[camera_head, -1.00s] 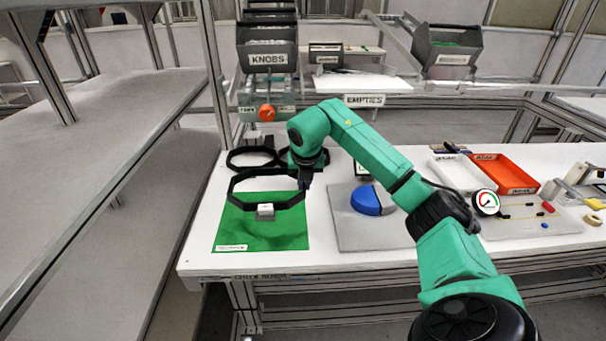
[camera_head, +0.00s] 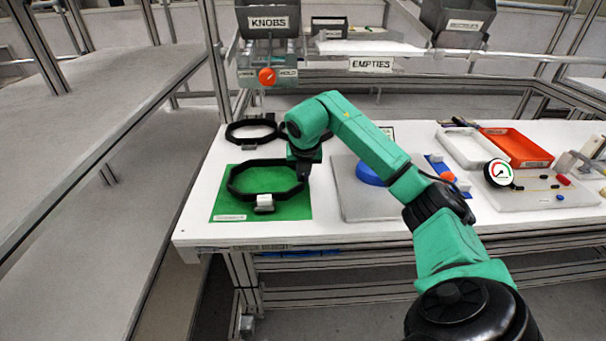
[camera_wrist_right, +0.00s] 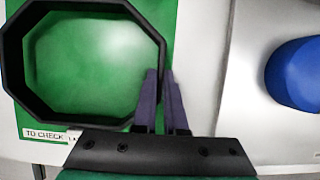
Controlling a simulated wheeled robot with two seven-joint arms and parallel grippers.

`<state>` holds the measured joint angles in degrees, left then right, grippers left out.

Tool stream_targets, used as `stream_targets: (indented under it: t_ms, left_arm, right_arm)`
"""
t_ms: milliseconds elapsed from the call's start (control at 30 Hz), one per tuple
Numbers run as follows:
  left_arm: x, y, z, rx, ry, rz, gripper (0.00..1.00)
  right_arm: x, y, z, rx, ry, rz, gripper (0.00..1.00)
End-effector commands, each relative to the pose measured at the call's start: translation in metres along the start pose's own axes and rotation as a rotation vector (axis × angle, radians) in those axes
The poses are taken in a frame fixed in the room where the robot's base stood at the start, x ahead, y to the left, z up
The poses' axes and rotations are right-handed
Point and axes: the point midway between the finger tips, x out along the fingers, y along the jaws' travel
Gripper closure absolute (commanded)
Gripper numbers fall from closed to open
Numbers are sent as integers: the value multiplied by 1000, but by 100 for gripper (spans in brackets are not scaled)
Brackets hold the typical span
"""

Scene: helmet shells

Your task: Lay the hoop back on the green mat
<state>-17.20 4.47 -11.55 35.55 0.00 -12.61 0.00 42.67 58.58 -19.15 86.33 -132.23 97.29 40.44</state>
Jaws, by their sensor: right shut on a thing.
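The hoop (camera_head: 233,180) is a black eight-sided ring with a light grey block (camera_head: 264,201) at its front side. It lies level over the green mat (camera_head: 226,208), very low; I cannot tell whether it touches. My right gripper (camera_head: 303,174) is at the hoop's right side. In the right wrist view, its two dark fingers (camera_wrist_right: 161,88) are shut on the hoop's right wall, and the hoop (camera_wrist_right: 14,55) frames the green mat (camera_wrist_right: 90,60). A "TO CHECK" label shows at the mat's edge. My left gripper is not in view.
Another black ring (camera_head: 232,134) lies behind the mat, partly hidden by my arm on its right. A grey board (camera_head: 360,208) with a blue rounded piece (camera_head: 369,174) is to the right. Farther right are a white tray (camera_head: 463,150), an orange tray (camera_head: 520,148) and a dial gauge (camera_head: 498,173).

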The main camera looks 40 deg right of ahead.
Motion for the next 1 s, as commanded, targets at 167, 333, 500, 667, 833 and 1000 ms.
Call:
stream_targets:
  t_ms: [167,333,500,667,833,1000]
  left_arm:
    - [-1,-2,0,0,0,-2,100]
    - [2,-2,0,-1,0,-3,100]
    - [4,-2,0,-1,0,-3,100]
    - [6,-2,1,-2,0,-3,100]
    - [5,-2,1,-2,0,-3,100]
    - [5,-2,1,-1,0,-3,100]
  right_arm:
    - [-1,0,0,0,-1,1,100]
    - [2,0,-1,0,-1,1,100]
    - [6,0,-2,0,-1,0,100]
    - [9,0,-3,0,-1,0,100]
    - [9,0,-3,0,-1,0,56]
    - [9,0,-3,0,-1,0,56]
